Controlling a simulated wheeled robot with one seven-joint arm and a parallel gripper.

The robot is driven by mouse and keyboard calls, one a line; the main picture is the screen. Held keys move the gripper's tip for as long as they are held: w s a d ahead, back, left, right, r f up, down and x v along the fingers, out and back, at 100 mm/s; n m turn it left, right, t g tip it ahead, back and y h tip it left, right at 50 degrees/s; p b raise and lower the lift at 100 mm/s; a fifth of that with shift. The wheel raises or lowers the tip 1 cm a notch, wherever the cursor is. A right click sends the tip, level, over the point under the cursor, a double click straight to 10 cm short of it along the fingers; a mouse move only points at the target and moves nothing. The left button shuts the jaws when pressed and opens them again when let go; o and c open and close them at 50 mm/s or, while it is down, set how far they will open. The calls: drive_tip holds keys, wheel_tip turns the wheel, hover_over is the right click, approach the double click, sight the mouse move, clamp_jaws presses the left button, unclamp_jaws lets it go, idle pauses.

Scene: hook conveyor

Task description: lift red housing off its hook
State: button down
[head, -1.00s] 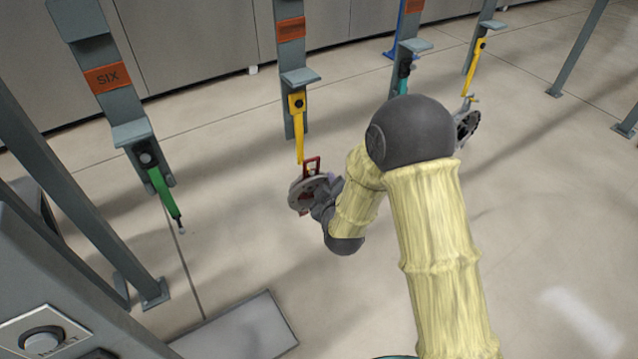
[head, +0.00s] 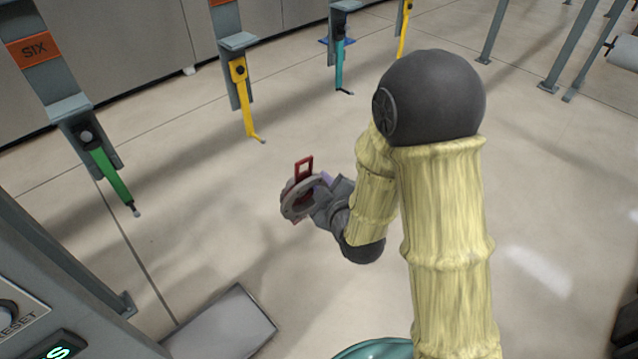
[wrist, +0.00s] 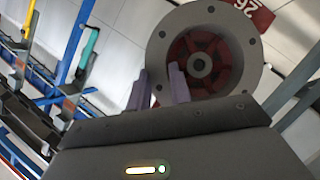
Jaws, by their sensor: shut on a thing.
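The red housing (head: 303,168) has a square red loop on top and a round grey flange. In the wrist view the grey flange (wrist: 163,32) faces me, with a red spoked inside and a dark hub. My gripper (head: 325,180) is shut on the housing at the flange's edge; its purple fingers (wrist: 159,88) show there in the wrist view. The yellow hook (head: 247,108) hangs bare to the upper left of the housing. A clear gap of floor shows between its tip and the red loop.
A green hook (head: 110,177) under the SIX plate (head: 33,49) hangs empty at left. A teal hook (head: 340,68) and another yellow hook (head: 403,30) hang farther right. A grey flat-topped box (head: 222,325) stands low at front. Open floor lies between.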

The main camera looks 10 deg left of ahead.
drive_tip(key=shift+w+a+r, duration=0.1)
idle(0.4)
drive_tip(key=shift+r, duration=0.25)
drive_tip(key=shift+r+p, duration=0.45)
drive_tip(key=shift+r, duration=0.2)
drive_tip(key=shift+a, duration=0.1)
drive_tip(key=shift+w+f+b, duration=0.1)
drive_tip(key=shift+b, duration=0.3)
